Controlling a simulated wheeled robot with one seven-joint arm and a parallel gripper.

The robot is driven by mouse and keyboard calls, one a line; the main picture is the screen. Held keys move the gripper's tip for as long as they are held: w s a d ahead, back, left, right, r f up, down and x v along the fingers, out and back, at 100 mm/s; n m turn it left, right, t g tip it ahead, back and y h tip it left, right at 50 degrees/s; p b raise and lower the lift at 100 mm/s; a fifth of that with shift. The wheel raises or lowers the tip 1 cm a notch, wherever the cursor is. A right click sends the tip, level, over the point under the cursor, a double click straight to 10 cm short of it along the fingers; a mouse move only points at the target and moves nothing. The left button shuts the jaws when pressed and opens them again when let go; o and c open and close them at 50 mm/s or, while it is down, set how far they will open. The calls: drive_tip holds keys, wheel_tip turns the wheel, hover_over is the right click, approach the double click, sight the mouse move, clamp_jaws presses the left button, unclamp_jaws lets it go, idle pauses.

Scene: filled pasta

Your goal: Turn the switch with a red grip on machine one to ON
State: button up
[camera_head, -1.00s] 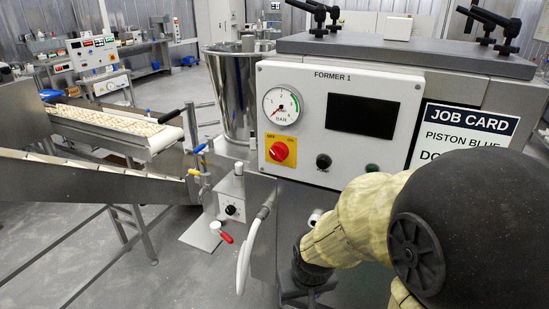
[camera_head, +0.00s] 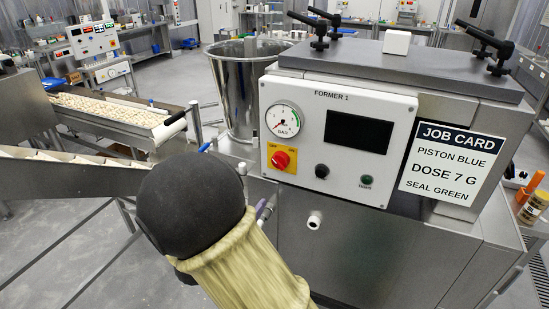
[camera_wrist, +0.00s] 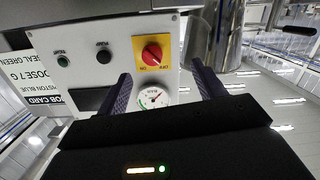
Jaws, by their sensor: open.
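The switch with a red grip (camera_head: 281,159) sits on a yellow plate marked OFF at left and ON at right, on the FORMER 1 panel (camera_head: 335,100). I cannot clearly tell which mark its grip points to. In the wrist view the panel appears upside down, with the red grip (camera_wrist: 152,53) just beyond the fingertips. My gripper (camera_wrist: 162,70) is open and empty, its two dark fingers wide apart on either side of the line to the switch and not visibly touching it.
A pressure gauge (camera_head: 283,120) is just above the switch, a black knob (camera_head: 322,171) and a green button (camera_head: 366,181) to its right. A steel hopper (camera_head: 236,95) stands behind left. A conveyor with pasta (camera_head: 105,108) is at left. A job card (camera_head: 452,162) hangs at right.

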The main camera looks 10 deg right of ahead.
sight(276, 165)
drive_tip(key=shift+s+a+r+m+h, duration=0.25)
drive_tip(key=shift+s+r+m+h, duration=0.05)
drive_tip(key=shift+s+r+h, duration=0.65)
drive_tip(key=shift+w, duration=0.15)
drive_tip(key=p+x, duration=0.6)
drive_tip(key=x, duration=1)
drive_tip(key=shift+w+d+r, duration=0.1)
drive_tip(key=shift+r, duration=0.05)
drive_tip(key=shift+w+d, duration=0.35)
drive_tip(key=shift+w, duration=0.1)
drive_tip(key=c, duration=1)
